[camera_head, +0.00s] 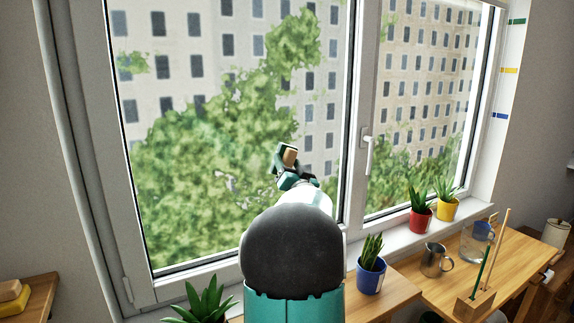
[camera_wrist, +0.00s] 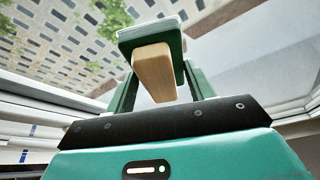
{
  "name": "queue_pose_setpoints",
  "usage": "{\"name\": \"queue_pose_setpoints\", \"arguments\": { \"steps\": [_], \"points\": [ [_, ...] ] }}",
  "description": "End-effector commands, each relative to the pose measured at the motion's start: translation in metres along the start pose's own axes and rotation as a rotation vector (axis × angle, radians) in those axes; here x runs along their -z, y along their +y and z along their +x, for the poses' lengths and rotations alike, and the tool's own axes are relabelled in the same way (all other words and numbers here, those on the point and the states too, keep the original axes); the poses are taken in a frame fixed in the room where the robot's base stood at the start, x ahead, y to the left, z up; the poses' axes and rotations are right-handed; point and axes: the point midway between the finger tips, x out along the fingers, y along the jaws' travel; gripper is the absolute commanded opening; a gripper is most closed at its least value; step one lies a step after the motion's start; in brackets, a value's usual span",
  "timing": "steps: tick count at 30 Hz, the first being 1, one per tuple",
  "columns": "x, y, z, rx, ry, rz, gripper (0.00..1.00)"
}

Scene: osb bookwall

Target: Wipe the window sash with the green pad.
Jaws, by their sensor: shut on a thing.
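The green pad (camera_wrist: 140,38) has a pale face and a light wooden handle (camera_wrist: 154,72). My gripper (camera_wrist: 158,88) is shut on the handle in the wrist view. In the head view my gripper (camera_head: 292,172) holds the pad (camera_head: 280,158) up in front of the left window pane. The window sash (camera_head: 358,90) has a white frame around two glass panes, with a handle (camera_head: 367,150) on the middle upright. I cannot tell whether the pad touches the glass. My own arm hides part of the lower sash.
A blue pot (camera_head: 370,278), a red pot (camera_head: 420,221) and a yellow pot (camera_head: 447,208) hold plants near the sill. A metal pitcher (camera_head: 433,262), a glass jug (camera_head: 474,243) and a wooden stick holder (camera_head: 474,304) stand on the right table.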

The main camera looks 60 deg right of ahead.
Motion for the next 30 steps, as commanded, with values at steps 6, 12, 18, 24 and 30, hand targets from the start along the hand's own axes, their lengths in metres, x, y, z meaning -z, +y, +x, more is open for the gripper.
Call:
{"name": "queue_pose_setpoints", "arguments": {
  "steps": [6, 12, 18, 24, 30],
  "points": [
    [0.009, 0.000, -0.019, -0.001, 0.001, -0.001, 0.36],
    [0.016, 0.000, -0.036, -0.001, 0.002, -0.001, 0.36],
    [0.021, 0.000, -0.050, -0.001, 0.001, -0.001, 0.36],
    [0.021, 0.000, -0.051, 0.000, 0.000, 0.000, 0.36],
    [0.022, 0.000, -0.053, -0.001, 0.001, -0.001, 0.36]
  ]
}}
